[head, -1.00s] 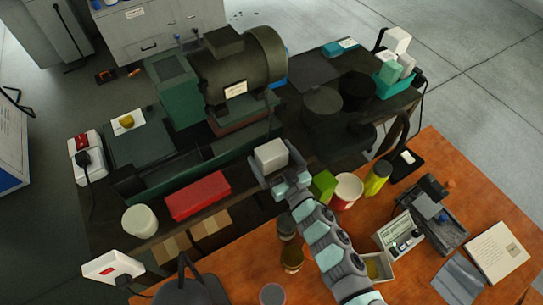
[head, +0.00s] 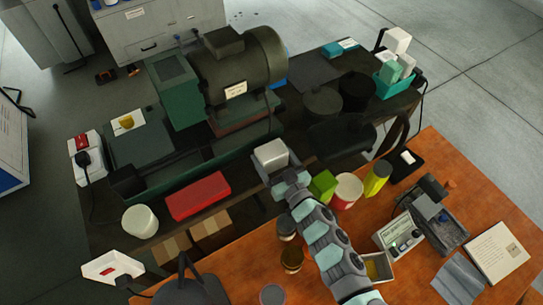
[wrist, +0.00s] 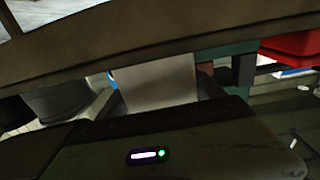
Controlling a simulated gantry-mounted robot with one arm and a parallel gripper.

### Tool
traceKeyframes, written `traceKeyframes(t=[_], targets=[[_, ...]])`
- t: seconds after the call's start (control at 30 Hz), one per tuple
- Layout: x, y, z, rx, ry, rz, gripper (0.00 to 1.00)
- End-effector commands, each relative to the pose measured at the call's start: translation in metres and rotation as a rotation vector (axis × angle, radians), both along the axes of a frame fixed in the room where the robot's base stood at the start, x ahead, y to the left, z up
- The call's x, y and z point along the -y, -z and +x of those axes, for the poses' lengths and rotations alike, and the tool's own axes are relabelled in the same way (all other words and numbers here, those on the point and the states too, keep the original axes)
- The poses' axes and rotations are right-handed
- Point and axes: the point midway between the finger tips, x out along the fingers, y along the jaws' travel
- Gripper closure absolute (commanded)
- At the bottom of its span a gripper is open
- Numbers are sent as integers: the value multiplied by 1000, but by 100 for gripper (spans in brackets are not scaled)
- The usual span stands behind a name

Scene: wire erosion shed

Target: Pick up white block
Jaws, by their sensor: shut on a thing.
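The white block (head: 271,155) is between the fingers of my gripper (head: 268,164), near the front edge of the dark bench in the head view. My gripper is shut on it. In the wrist view the white block (wrist: 157,80) shows as a pale face between the fingers, its upper part hidden behind a dark bar. I cannot tell whether the block touches the bench or is held above it.
A red block (head: 198,195) lies to the left of my gripper, with a white round container (head: 140,221) beyond it. A green block (head: 322,185), a red-and-white cup (head: 346,191) and a yellow cylinder (head: 377,178) stand close on the right. A green machine (head: 175,90) stands behind.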

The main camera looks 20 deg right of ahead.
Motion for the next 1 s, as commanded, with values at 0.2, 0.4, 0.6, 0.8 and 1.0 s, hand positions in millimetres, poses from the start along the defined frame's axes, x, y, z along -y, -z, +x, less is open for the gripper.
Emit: traceKeyframes(t=[0.2, 0.4, 0.6, 0.8, 1.0], targets=[[0, 0, 0, 0, 0, 0, 79], [0, -1, 0, 1, -1, 0, 82], [0, -5, 0, 2, 0, -1, 82], [-1, -31, 0, 5, -3, -2, 82], [-1, -94, 0, 6, -4, -4, 82]])
